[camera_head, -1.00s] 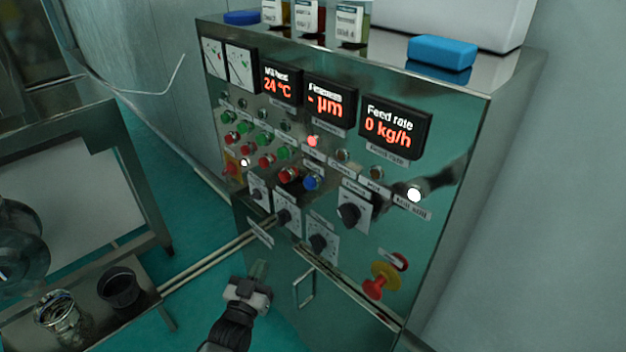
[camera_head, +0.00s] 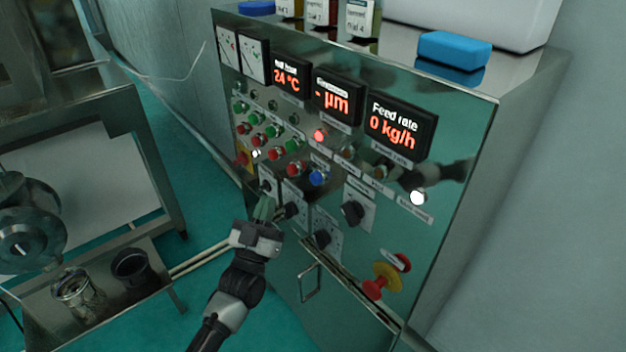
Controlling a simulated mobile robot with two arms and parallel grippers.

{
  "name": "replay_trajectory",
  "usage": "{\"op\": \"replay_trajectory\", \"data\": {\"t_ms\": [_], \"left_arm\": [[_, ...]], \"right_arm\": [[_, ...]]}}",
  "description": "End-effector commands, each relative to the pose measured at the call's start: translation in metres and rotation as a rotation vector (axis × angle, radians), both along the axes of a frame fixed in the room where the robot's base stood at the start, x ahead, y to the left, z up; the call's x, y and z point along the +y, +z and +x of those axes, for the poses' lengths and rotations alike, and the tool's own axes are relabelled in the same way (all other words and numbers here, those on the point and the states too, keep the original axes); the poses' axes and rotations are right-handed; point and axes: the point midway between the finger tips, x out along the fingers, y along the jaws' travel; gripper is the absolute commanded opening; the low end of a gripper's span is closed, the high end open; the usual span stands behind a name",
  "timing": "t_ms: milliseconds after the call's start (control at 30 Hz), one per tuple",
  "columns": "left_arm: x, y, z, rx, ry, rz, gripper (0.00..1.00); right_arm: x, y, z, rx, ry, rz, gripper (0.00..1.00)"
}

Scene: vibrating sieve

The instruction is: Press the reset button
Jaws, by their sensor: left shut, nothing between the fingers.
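The steel control panel (camera_head: 455,125) fills the middle of the view. A blue push button (camera_head: 318,177) sits in its lower button row, right of a red button (camera_head: 294,169); the small labels are too blurred to read, so I cannot tell for sure which one is reset. My left gripper (camera_head: 265,209) is shut and empty. It shows below and left of the blue button, in front of the left dark rotary knobs, and covers part of that area. I cannot tell whether its fingertips touch the panel. My right gripper is not in view.
A red emergency stop (camera_head: 375,288) on a yellow base sticks out at the lower right. Black knobs (camera_head: 352,211) and a door handle (camera_head: 310,284) also protrude. Jars and a blue block (camera_head: 452,48) stand on top. A steel table with cups (camera_head: 132,267) is at left.

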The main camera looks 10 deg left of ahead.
Motion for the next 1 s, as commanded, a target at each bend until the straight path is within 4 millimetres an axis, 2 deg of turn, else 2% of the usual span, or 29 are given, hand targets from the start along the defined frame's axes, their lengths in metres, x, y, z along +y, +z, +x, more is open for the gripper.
{"op": "replay_trajectory", "data": {"t_ms": [600,1000], "left_arm": [[-0.046,-0.002,0.059,0.000,-0.001,-0.001,0.00],[-0.053,0.000,0.067,0.001,0.000,0.000,0.00]], "right_arm": [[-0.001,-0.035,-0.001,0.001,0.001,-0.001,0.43],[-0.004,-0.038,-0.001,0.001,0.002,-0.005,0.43]]}}
